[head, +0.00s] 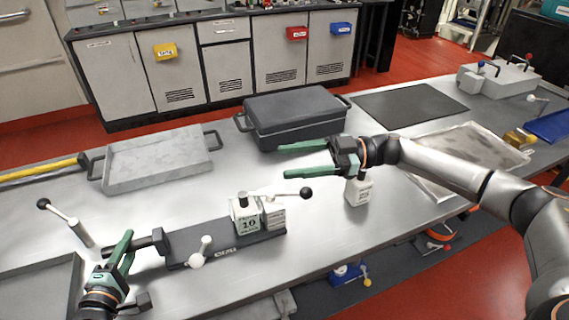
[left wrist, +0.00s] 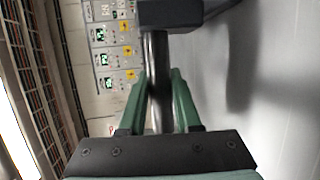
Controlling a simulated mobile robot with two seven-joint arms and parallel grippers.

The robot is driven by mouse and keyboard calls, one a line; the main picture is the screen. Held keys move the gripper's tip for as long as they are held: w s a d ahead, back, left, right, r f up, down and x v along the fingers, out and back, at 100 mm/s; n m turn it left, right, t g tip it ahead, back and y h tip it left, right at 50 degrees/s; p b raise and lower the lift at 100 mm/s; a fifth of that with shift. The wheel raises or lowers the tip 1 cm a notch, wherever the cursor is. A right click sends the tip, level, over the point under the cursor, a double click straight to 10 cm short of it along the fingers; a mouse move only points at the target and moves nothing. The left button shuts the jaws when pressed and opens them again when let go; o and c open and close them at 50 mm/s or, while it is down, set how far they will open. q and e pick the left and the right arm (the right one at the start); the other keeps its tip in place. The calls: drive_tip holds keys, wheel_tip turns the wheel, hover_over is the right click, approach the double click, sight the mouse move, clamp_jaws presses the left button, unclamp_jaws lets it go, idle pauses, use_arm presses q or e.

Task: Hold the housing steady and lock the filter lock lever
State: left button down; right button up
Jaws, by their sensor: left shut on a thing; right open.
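The housing is a dark grey base plate (head: 218,250) on the bench, carrying pale box-shaped blocks (head: 246,215), one marked 10. A lever with a black ball knob (head: 306,193) sticks out to the right from the blocks, nearly level. A shorter white-knobbed lever (head: 200,250) stands on the base's left part. My left gripper (head: 131,247) is shut on the dark bar handle at the base's left end; the left wrist view shows the bar (left wrist: 158,85) between its green fingers. My right gripper (head: 287,161) is open and empty, behind and above the black knob.
A grey lidded case (head: 295,118) and an open tray (head: 160,160) are behind. Another black-knobbed lever (head: 66,222) stands at left. Bare bench lies right of the housing.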

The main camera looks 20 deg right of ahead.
drive_tip(key=shift+s+a+f, duration=0.25)
drive_tip(key=shift+a+f, duration=0.05)
drive_tip(key=shift+f, duration=0.1)
drive_tip(key=c, duration=0.3)
drive_tip(key=s+a+f+n+t, duration=0.1)
drive_tip(key=s+a+f+n+t+y, duration=0.1)
drive_tip(key=s+f+n, duration=0.1)
drive_tip(key=shift+f, duration=0.25)
drive_tip(key=c, duration=0.6)
drive_tip(key=s+f+n+t, duration=0.1)
drive_tip(key=s+f+t, duration=0.1)
drive_tip(key=shift+s+d+n, duration=0.1)
drive_tip(key=shift+s+n, duration=0.2)
drive_tip(key=shift+n, duration=0.1)
clamp_jaws()
drive_tip(key=s+d+f+n+t+h, duration=0.5)
drive_tip(key=s+d+f+t+h, duration=0.15)
drive_tip(key=s+d, duration=0.3)
drive_tip(key=w+a+r, duration=0.2)
drive_tip(key=w+a, duration=0.2)
drive_tip(key=w, duration=0.6)
drive_tip(key=shift+w+a, duration=0.2)
drive_tip(key=shift+w, duration=0.2)
